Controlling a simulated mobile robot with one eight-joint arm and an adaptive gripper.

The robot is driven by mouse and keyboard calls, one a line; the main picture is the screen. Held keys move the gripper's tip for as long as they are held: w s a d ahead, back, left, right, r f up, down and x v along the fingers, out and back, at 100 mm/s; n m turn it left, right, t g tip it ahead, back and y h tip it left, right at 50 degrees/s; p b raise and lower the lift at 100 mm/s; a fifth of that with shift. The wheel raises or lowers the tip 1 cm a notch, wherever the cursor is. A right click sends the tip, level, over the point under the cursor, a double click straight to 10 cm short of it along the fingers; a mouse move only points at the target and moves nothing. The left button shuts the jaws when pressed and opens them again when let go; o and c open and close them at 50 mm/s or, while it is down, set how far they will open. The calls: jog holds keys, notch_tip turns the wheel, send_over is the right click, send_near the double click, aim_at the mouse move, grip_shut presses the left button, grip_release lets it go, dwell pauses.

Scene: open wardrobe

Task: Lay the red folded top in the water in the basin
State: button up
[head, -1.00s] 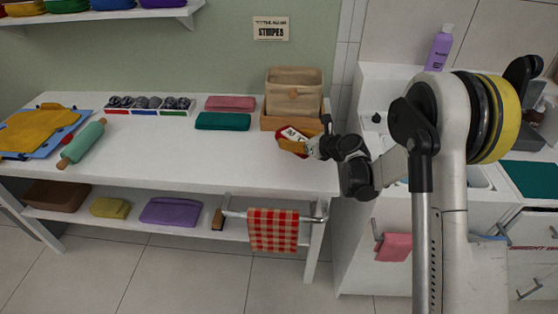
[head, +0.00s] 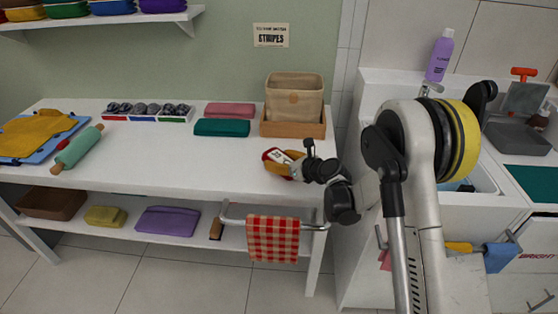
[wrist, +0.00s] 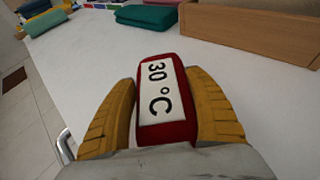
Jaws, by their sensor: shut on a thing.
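The red folded top (wrist: 160,108) carries a white label reading "30 °C". In the wrist view it sits between the two yellow fingers of my gripper (wrist: 165,110), which is shut on it. In the head view the red top (head: 268,154) and my gripper (head: 278,162) are over the right part of the white table; I cannot tell the height above it. The basin (head: 487,178) is at the right, set in a white counter, mostly hidden behind my arm. A small patch of blue water shows in it.
A beige bin in a wooden tray (head: 270,129) stands behind my gripper. Teal (head: 222,127) and pink (head: 230,109) folded cloths lie left of it. A checked towel (head: 273,238) hangs on the front rail. A purple bottle (head: 440,55) stands behind the basin.

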jog(key=o, duration=1.2)
